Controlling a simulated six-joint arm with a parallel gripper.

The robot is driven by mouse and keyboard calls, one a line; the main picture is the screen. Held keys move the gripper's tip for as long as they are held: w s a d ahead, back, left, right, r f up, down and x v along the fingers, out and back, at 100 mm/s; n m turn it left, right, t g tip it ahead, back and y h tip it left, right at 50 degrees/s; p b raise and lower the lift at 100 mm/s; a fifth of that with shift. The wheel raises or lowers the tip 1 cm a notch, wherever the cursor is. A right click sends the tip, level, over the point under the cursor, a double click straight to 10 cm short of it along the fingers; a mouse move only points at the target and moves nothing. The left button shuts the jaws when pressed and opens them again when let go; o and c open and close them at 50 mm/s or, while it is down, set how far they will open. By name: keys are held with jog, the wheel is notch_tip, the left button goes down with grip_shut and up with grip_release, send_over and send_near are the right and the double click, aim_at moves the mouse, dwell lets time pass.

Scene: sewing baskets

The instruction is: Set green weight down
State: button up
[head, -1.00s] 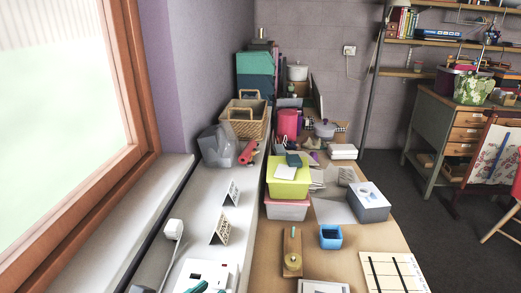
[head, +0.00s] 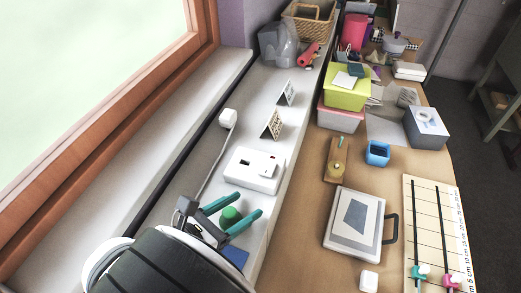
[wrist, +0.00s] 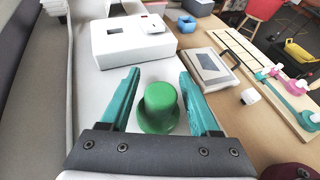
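The green weight (head: 230,215) appears to stand upright on the white ledge (head: 205,160). In the wrist view the weight (wrist: 158,105) has a wide round base and a narrower top. My gripper (head: 249,204) is open, its two teal fingers on either side of the weight. In the wrist view there is a visible gap between the weight and each finger of my gripper (wrist: 159,72). The underside of the weight is hidden.
A white box device (head: 252,170) lies on the ledge just beyond the fingertips. A blue flat piece (head: 235,256) is close to the gripper. On the wooden table to the right are a framed tray (head: 354,220), a blue cup (head: 377,152) and a ruled board (head: 430,230).

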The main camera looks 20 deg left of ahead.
aim_at(224, 218)
jog(key=v, duration=0.7)
jog(key=shift+s+a+r, duration=0.1)
jog(key=shift+s+r, duration=0.15)
